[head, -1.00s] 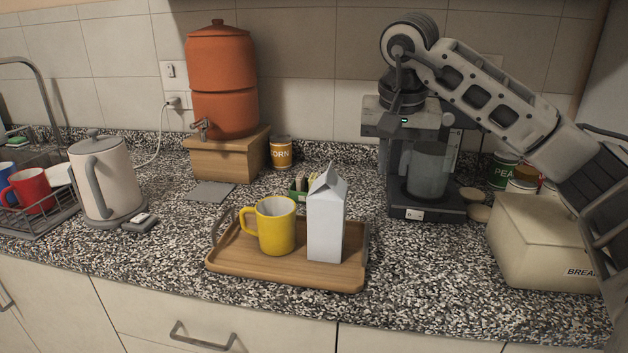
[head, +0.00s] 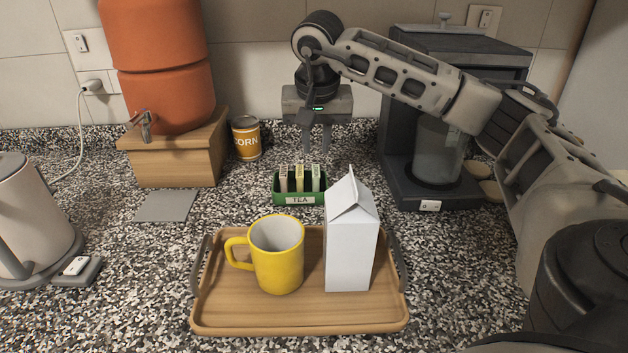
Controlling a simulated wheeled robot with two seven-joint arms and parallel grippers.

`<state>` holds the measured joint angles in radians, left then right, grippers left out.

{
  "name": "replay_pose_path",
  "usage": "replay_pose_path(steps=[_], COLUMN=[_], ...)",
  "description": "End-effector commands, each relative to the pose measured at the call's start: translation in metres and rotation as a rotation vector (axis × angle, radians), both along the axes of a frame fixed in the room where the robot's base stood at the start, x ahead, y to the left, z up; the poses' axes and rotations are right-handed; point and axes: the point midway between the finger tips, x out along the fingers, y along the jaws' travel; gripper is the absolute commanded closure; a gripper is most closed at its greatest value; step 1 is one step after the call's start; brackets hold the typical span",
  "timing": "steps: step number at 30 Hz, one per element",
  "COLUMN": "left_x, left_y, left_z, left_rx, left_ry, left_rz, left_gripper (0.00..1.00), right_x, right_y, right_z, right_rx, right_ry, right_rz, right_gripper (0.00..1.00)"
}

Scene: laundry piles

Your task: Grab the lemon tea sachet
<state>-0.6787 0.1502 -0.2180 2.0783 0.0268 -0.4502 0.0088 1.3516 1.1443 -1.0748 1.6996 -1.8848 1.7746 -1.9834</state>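A green box labelled TEA (head: 299,199) stands on the counter behind the tray. It holds a few upright sachets: a pinkish one (head: 283,182) at left, a pale yellow one (head: 299,179) in the middle and a greenish-white one (head: 316,178) at right. Their labels are too small to read. My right gripper (head: 317,148) points down above and behind the box, slightly right of its middle, apart from the sachets. Its two fingers show a narrow gap with nothing seen between them. My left gripper is not in view.
A wooden tray (head: 230,310) in front of the box carries a yellow mug (head: 278,262) and a white carton (head: 350,245). The carton stands close to the box's right front. A corn can (head: 246,138) and a coffee machine (head: 400,175) flank the box.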

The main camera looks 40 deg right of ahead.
Motion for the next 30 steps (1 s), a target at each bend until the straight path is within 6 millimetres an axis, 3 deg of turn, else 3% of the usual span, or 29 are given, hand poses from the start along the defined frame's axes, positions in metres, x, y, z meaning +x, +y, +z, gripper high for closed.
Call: replay_pose_path(steps=[3, 11, 19, 28, 29, 30], left_x=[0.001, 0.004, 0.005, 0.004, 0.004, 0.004], left_y=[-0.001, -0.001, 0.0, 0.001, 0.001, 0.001], left_z=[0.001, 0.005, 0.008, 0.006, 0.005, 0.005], left_rx=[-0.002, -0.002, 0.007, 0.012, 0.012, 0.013], left_ry=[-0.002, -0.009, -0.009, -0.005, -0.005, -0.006], left_rz=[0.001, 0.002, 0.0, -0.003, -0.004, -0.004], left_gripper=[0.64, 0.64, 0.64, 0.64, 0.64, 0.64], right_x=[0.004, 0.008, 0.018, 0.019, 0.019, 0.019], right_y=[-0.004, -0.009, -0.018, -0.019, -0.019, -0.019], right_z=[-0.019, -0.036, -0.072, -0.079, -0.079, -0.078], right_rx=[0.0, -0.001, -0.001, -0.001, -0.001, 0.0], right_ry=[0.003, 0.002, 0.003, -0.001, -0.001, 0.0], right_rz=[-0.001, -0.003, -0.001, 0.0, 0.0, 0.0], right_gripper=[0.8, 0.8, 0.8, 0.8, 0.83, 0.94])
